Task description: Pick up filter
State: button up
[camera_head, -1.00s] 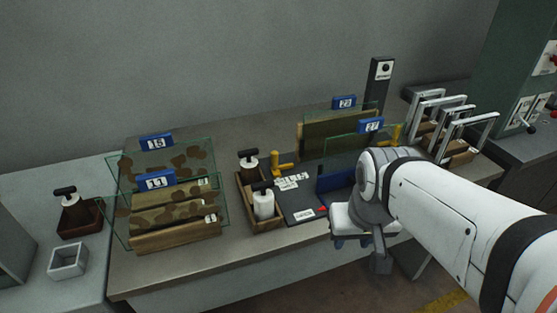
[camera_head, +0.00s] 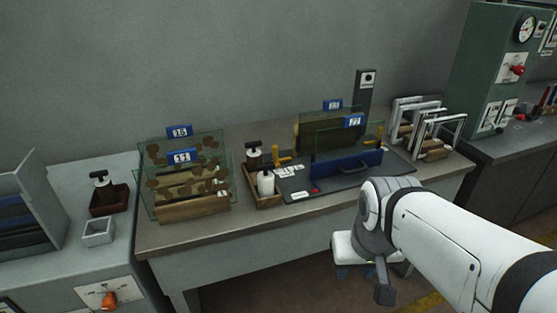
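I cannot tell for sure which thing is the filter. My gripper (camera_head: 362,262) hangs in front of the bench, at the lower right, apart from all the panels. Its fingers are small and partly hidden by my wrist, so its opening does not show. I see nothing held in it.
A green cabinet (camera_head: 490,70) stands at far right. Floor shows in front of the bench.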

aim_at(266, 179)
jog(key=u, duration=0.15)
jog(key=i, duration=0.9)
jog(key=z, duration=0.05)
